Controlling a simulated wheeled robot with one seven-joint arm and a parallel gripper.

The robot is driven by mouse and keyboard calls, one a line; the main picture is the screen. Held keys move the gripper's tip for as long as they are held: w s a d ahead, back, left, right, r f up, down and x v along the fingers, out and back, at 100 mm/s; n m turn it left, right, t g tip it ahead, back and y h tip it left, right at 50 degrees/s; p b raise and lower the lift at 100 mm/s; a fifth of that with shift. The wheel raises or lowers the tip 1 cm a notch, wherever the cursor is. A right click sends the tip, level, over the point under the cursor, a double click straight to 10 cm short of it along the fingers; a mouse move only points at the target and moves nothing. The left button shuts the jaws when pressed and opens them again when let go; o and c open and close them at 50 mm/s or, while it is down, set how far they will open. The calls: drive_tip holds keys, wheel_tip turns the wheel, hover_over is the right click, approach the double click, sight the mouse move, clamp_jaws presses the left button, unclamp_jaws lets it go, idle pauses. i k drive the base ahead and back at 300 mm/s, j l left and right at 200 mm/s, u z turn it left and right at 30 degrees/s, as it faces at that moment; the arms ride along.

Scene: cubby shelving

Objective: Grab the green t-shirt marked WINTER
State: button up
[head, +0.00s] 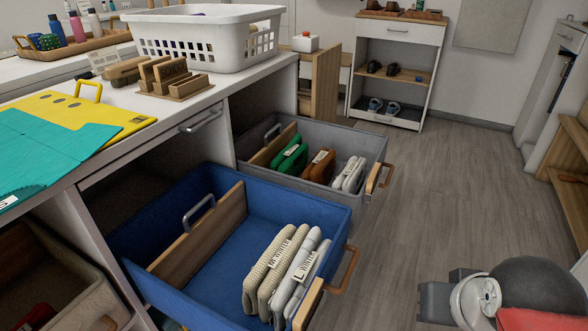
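A folded green t-shirt (289,159) stands on edge in the grey pull-out bin (372,151), at the left of the row. It carries a small white label, too small to read. A folded brown item (318,167) and white items (349,174) stand to its right. In the blue bin (165,225) nearer to me, folded cream (272,262) and pale grey (301,272) garments have labels that read WINTER. Parts of my arm show at the lower right, apart from both bins. I cannot make out gripper fingers there.
A white counter above the bins holds a white basket (190,38), a yellow folding board (110,115) and a teal cloth (45,150). Both bins stick out with brown handles. A shoe shelf (398,35) stands behind. The wooden floor (450,190) to the right is clear.

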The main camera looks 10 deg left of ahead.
sight(292, 160)
drive_tip(key=z, duration=0.45)
drive_tip(key=i+z, duration=0.1)
drive_tip(key=z, duration=0.8)
drive_tip(key=i+z, duration=0.15)
drive_tip(key=z, duration=0.75)
drive_tip(key=j+z, duration=0.1)
drive_tip(key=z, duration=0.35)
drive_tip(key=i+j+z, duration=0.1)
drive_tip(key=z, duration=0.35)
drive_tip(key=i+j+z, duration=0.1)
drive_tip(key=j+z, duration=0.3)
drive_tip(key=j, duration=0.25)
drive_tip(key=j+u, duration=0.25)
drive_tip(key=u, duration=0.2)
drive_tip(key=j+u, duration=0.55)
drive_tip(key=u, duration=0.3)
drive_tip(key=j+u, duration=0.1)
drive_tip(key=u, duration=0.8)
drive_tip(key=j+u, duration=0.15)
drive_tip(key=u, duration=0.3)
drive_tip(key=i+u, duration=0.1)
drive_tip(key=u, duration=0.35)
drive_tip(key=j+u, duration=0.1)
drive_tip(key=u, duration=0.35)
drive_tip(key=i+u, duration=0.1)
drive_tip(key=u, duration=0.8)
drive_tip(key=i, duration=0.05)
